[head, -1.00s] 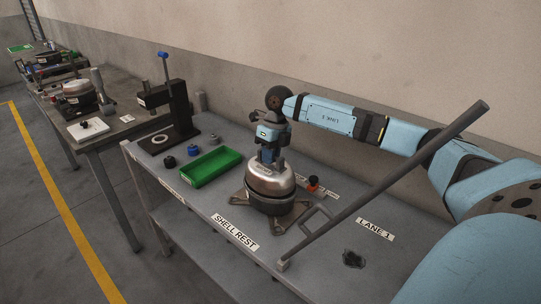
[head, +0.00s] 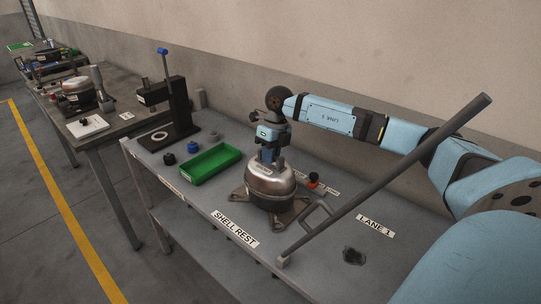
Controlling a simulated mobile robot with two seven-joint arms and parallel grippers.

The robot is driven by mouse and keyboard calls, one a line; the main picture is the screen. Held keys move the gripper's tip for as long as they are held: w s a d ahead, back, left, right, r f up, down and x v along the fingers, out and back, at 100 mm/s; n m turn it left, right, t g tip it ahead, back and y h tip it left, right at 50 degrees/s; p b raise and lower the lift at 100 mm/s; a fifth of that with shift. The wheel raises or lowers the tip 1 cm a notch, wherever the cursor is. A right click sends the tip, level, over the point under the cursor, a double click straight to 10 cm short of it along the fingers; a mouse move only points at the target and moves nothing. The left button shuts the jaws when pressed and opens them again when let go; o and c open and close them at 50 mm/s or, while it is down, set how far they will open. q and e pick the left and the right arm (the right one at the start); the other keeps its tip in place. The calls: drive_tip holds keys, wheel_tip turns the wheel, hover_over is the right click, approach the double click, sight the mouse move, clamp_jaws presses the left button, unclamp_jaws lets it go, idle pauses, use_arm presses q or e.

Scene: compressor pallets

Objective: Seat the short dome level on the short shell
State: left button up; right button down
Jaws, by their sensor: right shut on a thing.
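The short dome (head: 270,178) is a shiny metal cap on top of the dark short shell (head: 271,202), which stands on a rest with splayed metal feet by the SHELL REST label. My right gripper (head: 268,157) comes down from above and is shut on the top of the dome. The dome looks about level and its lower edge meets the shell's rim, though the far side of the seam is hidden. My left gripper is not in view.
A green tray (head: 210,165) lies left of the shell, with a black press stand (head: 178,108) behind it. A small orange-topped part (head: 313,180) stands just right. A long grey bar (head: 390,175) slants up at the front right. The wall is close behind.

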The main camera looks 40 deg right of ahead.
drive_tip(key=c, duration=1.1)
unclamp_jaws()
drive_tip(key=shift+r, duration=0.1)
drive_tip(key=v, duration=1.3)
drive_tip(key=shift+r, duration=0.35)
